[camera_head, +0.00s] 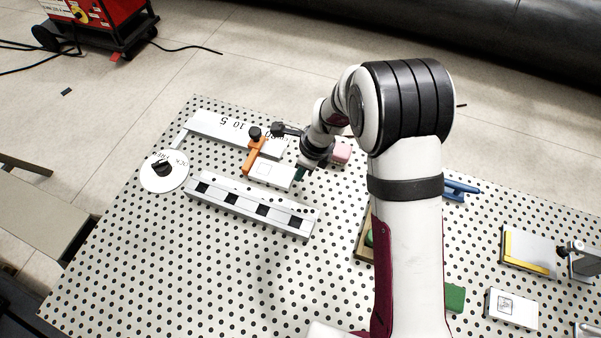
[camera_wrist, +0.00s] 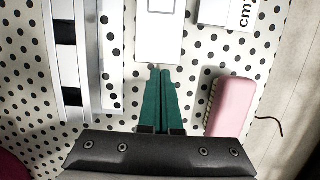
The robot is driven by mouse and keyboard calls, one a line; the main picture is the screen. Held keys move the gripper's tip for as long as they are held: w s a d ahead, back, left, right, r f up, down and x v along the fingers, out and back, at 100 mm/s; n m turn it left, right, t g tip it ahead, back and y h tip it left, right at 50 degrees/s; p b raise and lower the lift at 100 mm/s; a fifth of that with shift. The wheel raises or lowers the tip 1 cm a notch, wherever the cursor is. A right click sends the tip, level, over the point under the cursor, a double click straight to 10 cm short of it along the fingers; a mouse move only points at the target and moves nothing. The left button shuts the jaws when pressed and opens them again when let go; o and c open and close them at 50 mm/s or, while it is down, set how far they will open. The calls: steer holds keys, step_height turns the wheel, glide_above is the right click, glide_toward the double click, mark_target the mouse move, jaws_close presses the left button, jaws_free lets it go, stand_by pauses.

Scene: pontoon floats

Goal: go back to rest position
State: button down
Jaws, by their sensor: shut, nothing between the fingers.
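My gripper (camera_head: 299,175) is over the dotted table (camera_head: 240,270), at the end of my arm, which reaches to the back middle. In the wrist view its two green fingers (camera_wrist: 158,72) lie together with nothing between them. Their tips are at the near end of a white block (camera_wrist: 160,35), which also shows in the head view (camera_head: 268,172). I cannot tell whether they touch it. A pink block (camera_wrist: 232,106) lies to the right of the fingers. It is partly hidden behind my arm in the head view (camera_head: 341,152).
A grey rail with black squares (camera_head: 250,208) lies in front of the white block. An orange clamp (camera_head: 255,157), a marked white plate (camera_head: 215,126) and a white disc (camera_head: 150,180) are nearby. A green block (camera_head: 455,297) and a yellow-edged plate (camera_head: 535,252) lie right. The front left is clear.

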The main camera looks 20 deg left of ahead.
steer(key=s+d+r+n, duration=0.2)
steer(key=s+d+r, duration=0.1)
steer(key=d+r, duration=0.4)
steer(key=s+d+r+n, duration=0.3)
steer(key=d+r, duration=0.2)
steer(key=r, duration=0.5)
steer(key=s+d+r+n, duration=0.1)
steer(key=s+d+n, duration=0.2)
steer(key=s+d, duration=0.2)
steer(key=s+d+r+n+h, duration=0.1)
steer(key=s+d+n, duration=0.3)
steer(key=s, duration=0.8)
steer(key=shift+d+r, duration=0.25)
steer(key=shift+d, duration=0.1)
